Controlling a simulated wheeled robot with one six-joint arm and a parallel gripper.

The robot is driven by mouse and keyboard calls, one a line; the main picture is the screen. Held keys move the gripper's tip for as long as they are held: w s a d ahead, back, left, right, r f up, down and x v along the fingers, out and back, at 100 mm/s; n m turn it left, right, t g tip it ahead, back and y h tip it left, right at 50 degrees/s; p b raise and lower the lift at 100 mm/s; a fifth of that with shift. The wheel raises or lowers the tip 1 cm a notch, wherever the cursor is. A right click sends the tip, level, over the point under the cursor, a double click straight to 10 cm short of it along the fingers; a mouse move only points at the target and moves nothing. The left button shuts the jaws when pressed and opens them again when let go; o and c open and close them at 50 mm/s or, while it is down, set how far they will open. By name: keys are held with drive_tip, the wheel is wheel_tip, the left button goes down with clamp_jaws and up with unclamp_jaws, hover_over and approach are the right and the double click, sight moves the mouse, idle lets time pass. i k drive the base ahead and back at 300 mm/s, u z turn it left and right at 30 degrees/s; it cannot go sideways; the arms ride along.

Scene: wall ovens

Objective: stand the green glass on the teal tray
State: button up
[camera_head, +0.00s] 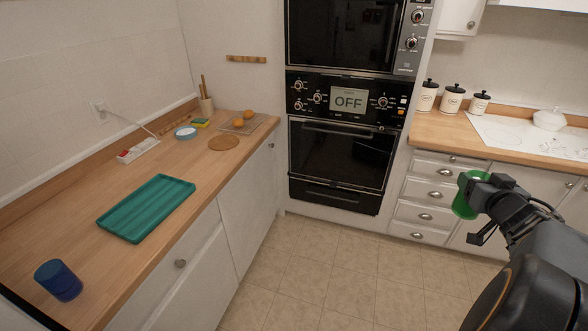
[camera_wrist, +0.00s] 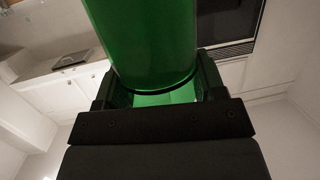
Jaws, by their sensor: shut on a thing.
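The green glass (camera_head: 467,196) is held in my gripper (camera_head: 482,184) at the right of the head view, in the air in front of the white drawers. The glass (camera_wrist: 146,40) fills the upper middle of the wrist view, between the two fingers of my gripper (camera_wrist: 155,92), which is shut on it. The teal tray (camera_head: 147,207) lies flat and empty on the wooden counter at the left, far from my gripper. Part of the glass is hidden behind the gripper in the head view.
Behind the tray are a power strip (camera_head: 138,150), a blue-white dish (camera_head: 186,132), a round wooden board (camera_head: 223,143) and oranges (camera_head: 248,114). Wall ovens (camera_head: 341,160) stand between the counters. The floor between is clear.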

sight(160, 202)
drive_tip(key=u, duration=0.9)
drive_tip(key=i, duration=0.95)
drive_tip(key=u, duration=1.05)
drive_tip(key=i, duration=0.2)
drive_tip(key=u, duration=0.15)
